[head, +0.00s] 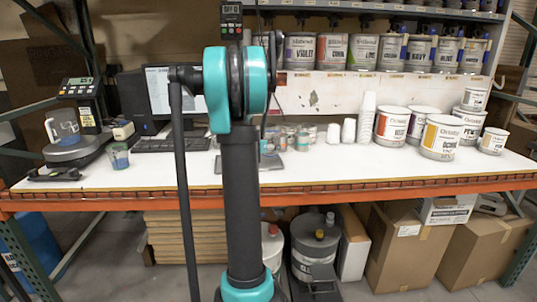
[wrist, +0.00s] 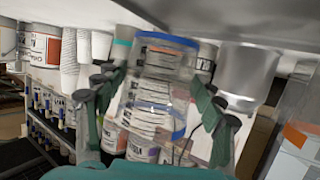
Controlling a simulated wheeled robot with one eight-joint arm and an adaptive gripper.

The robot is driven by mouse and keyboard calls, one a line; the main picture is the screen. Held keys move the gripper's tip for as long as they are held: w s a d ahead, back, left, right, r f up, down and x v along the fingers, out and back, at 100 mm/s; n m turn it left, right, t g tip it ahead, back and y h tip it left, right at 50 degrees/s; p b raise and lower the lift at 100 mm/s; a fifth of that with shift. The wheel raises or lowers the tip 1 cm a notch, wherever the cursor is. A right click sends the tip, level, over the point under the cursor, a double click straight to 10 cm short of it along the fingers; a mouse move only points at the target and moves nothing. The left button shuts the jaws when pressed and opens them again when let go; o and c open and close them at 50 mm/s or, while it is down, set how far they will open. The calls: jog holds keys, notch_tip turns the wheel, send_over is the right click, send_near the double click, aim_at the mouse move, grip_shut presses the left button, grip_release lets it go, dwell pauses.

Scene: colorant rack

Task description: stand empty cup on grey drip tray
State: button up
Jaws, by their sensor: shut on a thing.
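A clear, see-through cup (wrist: 165,85) with bluish edges is between the fingers of my gripper (wrist: 158,115) in the wrist view, which shows the scene upside down. The fingers press on both sides of the cup; labels behind show through it and it looks empty. In the head view my arm's column hides most of the gripper, and the cup cannot be made out there. A flat grey plate, seemingly the drip tray (head: 270,164), lies on the white bench (head: 330,172) behind my arm, partly hidden. Whether the cup touches anything below is unclear.
A grey cylindrical vessel (wrist: 245,75) stands close beside the gripper. White cup stacks (head: 367,118) and colorant cans (head: 442,136) stand to the right. The bench front is clear.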

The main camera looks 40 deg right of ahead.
aim_at(269, 153)
jog(key=shift+f, duration=1.8)
jog(key=shift+f, duration=0.15)
jog(key=o, duration=1.2)
jog(key=shift+c, duration=0.2)
jog(key=shift+a+r, duration=0.15)
jog(key=shift+r, duration=0.05)
jog(key=v, duration=1.1)
jog(key=shift+s+a+r, duration=0.15)
jog(key=shift+a+r, duration=0.05)
jog(key=shift+a, duration=0.1)
jog(key=s+a+f+n+y, duration=0.4)
jog(key=s+a+f, duration=0.2)
jog(key=a, duration=0.5)
jog(key=s+a+f+n+g+y, duration=0.1)
jog(key=s+a+f+n+y, duration=0.3)
jog(key=s+a, duration=0.5)
jog(key=s+a+f+n+g+y, duration=0.1)
jog(key=s+a+f+n+y, duration=0.3)
jog(key=a, duration=1)
jog(key=s+f, duration=0.3)
jog(key=f, duration=0.1)
jog(key=shift+s+a+f, duration=0.2)
jog(key=shift+s+f, duration=0.05)
jog(key=shift+f, duration=0.1)
